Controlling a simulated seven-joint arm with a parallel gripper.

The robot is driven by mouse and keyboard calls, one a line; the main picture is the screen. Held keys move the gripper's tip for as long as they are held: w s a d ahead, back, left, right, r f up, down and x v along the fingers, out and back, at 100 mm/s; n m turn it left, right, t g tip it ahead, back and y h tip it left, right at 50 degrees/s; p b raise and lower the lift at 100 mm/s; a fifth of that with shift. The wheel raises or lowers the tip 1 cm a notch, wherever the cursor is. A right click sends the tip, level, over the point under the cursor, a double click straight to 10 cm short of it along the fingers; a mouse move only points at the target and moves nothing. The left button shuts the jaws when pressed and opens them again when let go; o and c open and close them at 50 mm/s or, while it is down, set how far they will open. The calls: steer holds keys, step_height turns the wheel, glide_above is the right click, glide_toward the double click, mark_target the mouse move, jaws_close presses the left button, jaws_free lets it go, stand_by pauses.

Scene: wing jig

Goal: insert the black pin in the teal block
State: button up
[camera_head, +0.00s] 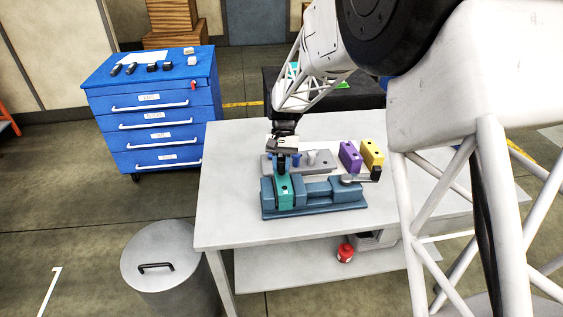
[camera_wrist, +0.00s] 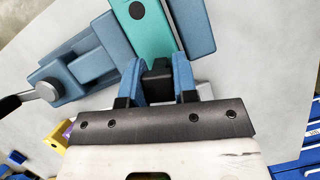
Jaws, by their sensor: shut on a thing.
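The teal block (camera_head: 284,194) sits clamped in a blue vise (camera_head: 325,206) on the white table. A dark hole shows on its top in the wrist view (camera_wrist: 137,10). My gripper (camera_head: 284,158) is over the rear end of the teal block. In the wrist view its blue fingers (camera_wrist: 162,80) are shut on the black pin (camera_wrist: 158,72), whose blocky black end shows between them. The pin's lower end is hidden, so I cannot tell whether it touches or enters the block.
A grey holder (camera_head: 322,166) stands behind the vise. A purple block (camera_head: 350,157) and a yellow block (camera_head: 372,153) stand to the right, near the vise handle (camera_head: 360,179). A blue drawer cabinet (camera_head: 150,107) is at the left. The table's front left is clear.

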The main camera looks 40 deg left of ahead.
steer(key=shift+f, duration=0.2)
steer(key=o, duration=1)
steer(key=shift+v, duration=3.9)
steer(key=shift+r, duration=0.1)
steer(key=shift+r, duration=3.4)
